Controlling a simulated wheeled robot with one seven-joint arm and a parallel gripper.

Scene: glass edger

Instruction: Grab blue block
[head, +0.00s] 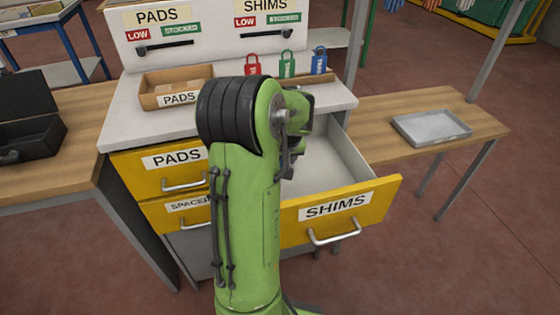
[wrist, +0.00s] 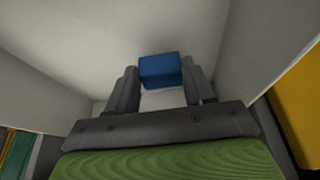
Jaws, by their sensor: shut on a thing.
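The blue block (wrist: 159,70) shows in the wrist view between the two dark fingers of my gripper (wrist: 160,84). My gripper is shut on it. The block is over or inside a pale grey drawer interior; I cannot tell whether it touches the bottom. In the head view, my green arm covers the left part of the open SHIMS drawer (head: 336,206), and the block is hidden there. My gripper (head: 290,168) shows only partly in that view, at the drawer's inner side.
The PADS drawer (head: 175,160) and the spacer drawer below are closed. A cardboard PADS box (head: 178,103) and red, green and blue tags stand on the white cabinet top. A grey metal tray (head: 432,127) lies on the right wooden table. A black case (head: 28,130) sits left.

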